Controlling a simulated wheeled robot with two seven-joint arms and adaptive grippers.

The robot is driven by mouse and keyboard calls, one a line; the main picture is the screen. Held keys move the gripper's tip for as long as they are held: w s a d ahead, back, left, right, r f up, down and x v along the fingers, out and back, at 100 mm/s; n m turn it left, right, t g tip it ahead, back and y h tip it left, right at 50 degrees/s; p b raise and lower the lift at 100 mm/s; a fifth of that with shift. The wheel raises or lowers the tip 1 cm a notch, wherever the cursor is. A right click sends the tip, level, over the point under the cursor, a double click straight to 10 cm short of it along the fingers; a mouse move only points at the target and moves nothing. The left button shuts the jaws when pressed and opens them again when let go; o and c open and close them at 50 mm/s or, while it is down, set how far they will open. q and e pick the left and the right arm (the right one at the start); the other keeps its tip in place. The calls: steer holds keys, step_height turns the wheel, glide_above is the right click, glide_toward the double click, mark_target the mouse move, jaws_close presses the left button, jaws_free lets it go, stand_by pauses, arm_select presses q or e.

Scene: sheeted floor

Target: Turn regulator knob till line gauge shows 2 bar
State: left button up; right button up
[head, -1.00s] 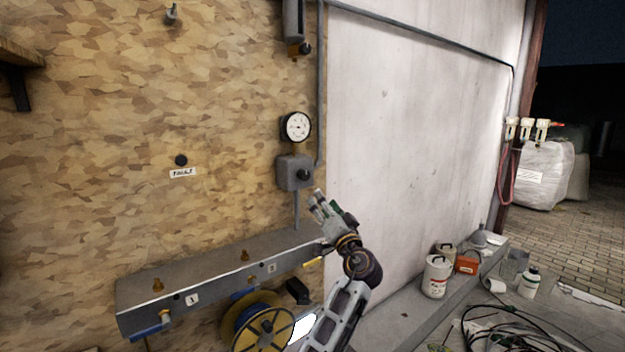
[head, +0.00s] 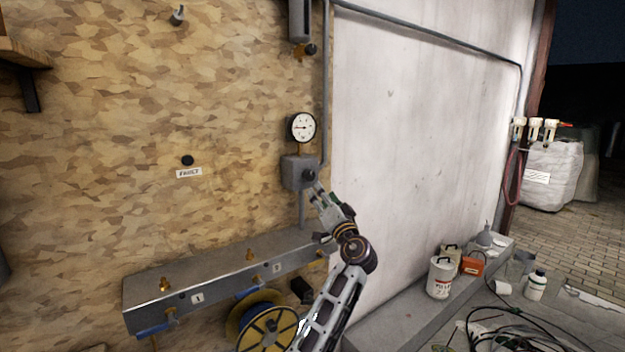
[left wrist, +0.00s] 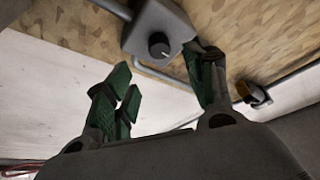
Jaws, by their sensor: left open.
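The line gauge (head: 302,126) is a round white dial with a black rim on the wall panel. Its needle seems to point left, but the scale is too small to read. Below it is the grey regulator box (head: 293,168) with a dark round knob (head: 309,174). In the left wrist view the knob (left wrist: 159,45) faces me with a pale mark on its rim. My left gripper (head: 317,191) is just below the knob, its fingers pointing up at it. In the left wrist view the green-padded fingers (left wrist: 165,72) are spread, with nothing between them. My right gripper is out of view.
A grey pipe (head: 325,90) runs down to the box. A metal rail (head: 215,278) with brass fittings juts out below, above a yellow reel (head: 262,325). A dark button (head: 187,161) sits on the panel at left. Cans (head: 440,277) stand at lower right.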

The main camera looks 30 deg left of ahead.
mark_target(311, 177)
arm_select(q)
steer(key=p+x, duration=0.1)
steer(key=x, duration=0.6)
steer(key=shift+w+a+r, duration=0.25)
steer(key=shift+x, duration=0.85)
steer(key=shift+a, duration=0.1)
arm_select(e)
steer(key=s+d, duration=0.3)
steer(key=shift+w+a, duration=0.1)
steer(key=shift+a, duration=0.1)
